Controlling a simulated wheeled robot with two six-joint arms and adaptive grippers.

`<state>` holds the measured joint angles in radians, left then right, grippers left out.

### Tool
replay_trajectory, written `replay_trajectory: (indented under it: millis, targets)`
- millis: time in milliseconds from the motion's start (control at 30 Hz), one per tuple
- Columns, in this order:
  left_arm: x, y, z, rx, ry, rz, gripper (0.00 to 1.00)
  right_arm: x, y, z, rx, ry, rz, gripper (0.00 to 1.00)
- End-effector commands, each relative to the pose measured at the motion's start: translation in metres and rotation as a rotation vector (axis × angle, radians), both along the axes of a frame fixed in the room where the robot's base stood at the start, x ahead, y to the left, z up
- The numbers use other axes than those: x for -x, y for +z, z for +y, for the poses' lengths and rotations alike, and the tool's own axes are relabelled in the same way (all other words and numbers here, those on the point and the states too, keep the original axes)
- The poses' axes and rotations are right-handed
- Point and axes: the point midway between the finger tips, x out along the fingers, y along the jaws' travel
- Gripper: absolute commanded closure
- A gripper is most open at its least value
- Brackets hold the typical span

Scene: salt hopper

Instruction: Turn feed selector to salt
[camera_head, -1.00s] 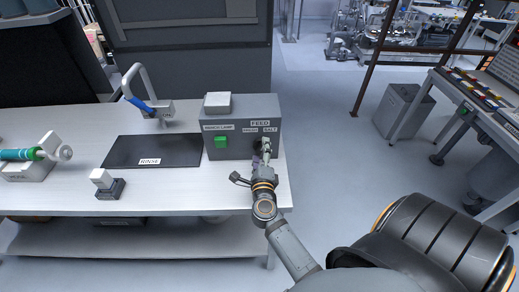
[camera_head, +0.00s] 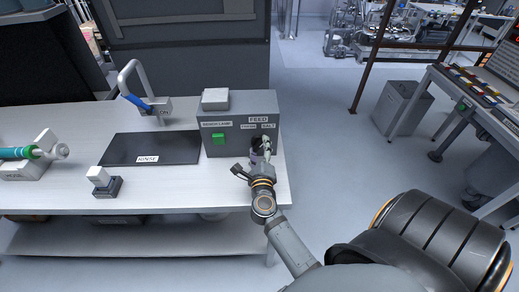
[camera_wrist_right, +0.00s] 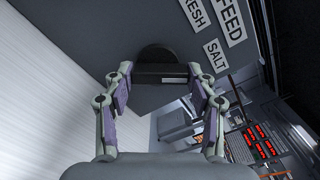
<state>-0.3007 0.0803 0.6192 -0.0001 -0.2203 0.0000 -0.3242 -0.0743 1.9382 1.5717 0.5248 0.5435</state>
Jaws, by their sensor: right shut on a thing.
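The feed selector is a dark knob (camera_wrist_right: 158,58) with a black grip bar, on the front of the grey control box (camera_head: 238,108). In the right wrist view, my right gripper (camera_wrist_right: 160,76) has its two purple-padded fingers at either end of the bar, shut on it. The FEED label (camera_wrist_right: 230,22), FRESH label (camera_wrist_right: 195,12) and SALT label (camera_wrist_right: 215,55) show beside the knob. In the head view my right gripper (camera_head: 262,151) is at the box's lower right and hides most of the knob. My left gripper is not in view.
The box has a green bench lamp button (camera_head: 218,139) at its left. A dark RINSE mat (camera_head: 150,148), a small block-topped switch (camera_head: 105,181) and a blue-handled tap (camera_head: 145,100) are on the white bench (camera_head: 180,193). Open floor lies right of the bench.

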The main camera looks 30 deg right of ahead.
Motion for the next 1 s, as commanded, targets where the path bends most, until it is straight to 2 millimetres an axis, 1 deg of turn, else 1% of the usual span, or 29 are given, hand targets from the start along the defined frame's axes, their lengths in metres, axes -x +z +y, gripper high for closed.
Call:
replay_trajectory:
  millis: [67, 100, 267, 533, 633, 733, 900, 1000]
  targets:
    - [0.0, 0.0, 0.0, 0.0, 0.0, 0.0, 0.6, 0.0, 0.0, 0.0, -0.004, 0.001, -0.001, 0.75]
    - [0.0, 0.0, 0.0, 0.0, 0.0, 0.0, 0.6, 0.0, 0.0, 0.0, -0.004, 0.001, -0.001, 0.42]
    - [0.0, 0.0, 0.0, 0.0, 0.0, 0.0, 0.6, 0.0, 0.0, 0.0, -0.002, 0.001, 0.0, 0.21]
    - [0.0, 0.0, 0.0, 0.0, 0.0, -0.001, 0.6, 0.0, 0.0, 0.0, -0.001, 0.001, 0.0, 0.21]
    - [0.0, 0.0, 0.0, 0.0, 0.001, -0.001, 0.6, 0.0, 0.005, 0.0, -0.002, -0.001, -0.001, 0.21]
    - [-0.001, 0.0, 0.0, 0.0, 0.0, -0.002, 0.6, 0.0, 0.021, 0.0, -0.003, -0.001, -0.004, 0.21]
    - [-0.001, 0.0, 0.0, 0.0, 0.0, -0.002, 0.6, 0.0, 0.064, 0.0, -0.001, -0.001, -0.011, 0.21]
    - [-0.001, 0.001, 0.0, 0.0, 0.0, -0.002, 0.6, 0.0, 0.083, 0.0, -0.002, 0.0, -0.01, 0.21]
